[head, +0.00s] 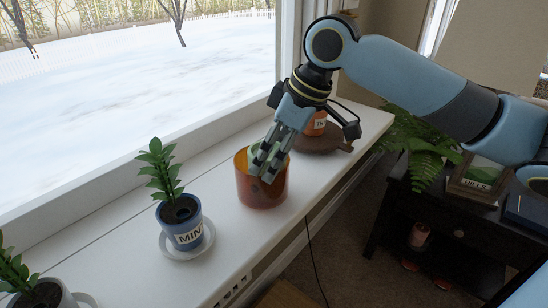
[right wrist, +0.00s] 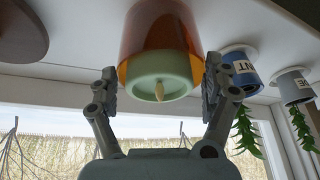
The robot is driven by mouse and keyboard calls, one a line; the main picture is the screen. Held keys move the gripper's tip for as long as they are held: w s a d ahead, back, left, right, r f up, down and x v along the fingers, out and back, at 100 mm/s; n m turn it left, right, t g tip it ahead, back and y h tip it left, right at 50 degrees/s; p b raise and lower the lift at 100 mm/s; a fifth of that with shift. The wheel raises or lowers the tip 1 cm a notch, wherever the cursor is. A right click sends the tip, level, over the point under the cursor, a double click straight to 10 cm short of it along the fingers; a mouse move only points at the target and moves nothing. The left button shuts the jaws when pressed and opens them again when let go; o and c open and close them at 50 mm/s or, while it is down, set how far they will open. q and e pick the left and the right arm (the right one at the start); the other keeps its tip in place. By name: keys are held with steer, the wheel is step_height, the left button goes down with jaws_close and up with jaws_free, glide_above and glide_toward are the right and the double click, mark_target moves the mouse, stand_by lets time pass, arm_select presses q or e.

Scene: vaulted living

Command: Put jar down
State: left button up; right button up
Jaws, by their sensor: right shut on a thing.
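The jar's base is out of that view. My left gripper is not in view.
A blue pot labelled MINT (head: 184,238) stands on a saucer, left of the jar. Another potted plant (head: 45,296) is at the lower left. Behind the jar, an orange pot (head: 316,126) stands on a round brown tray (head: 335,142). A dark side table (head: 395,205) is at right.

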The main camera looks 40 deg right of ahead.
steer(key=shift+f, duration=0.45)
steer(key=o, duration=1.6)
steer(key=shift+c, duration=0.2)
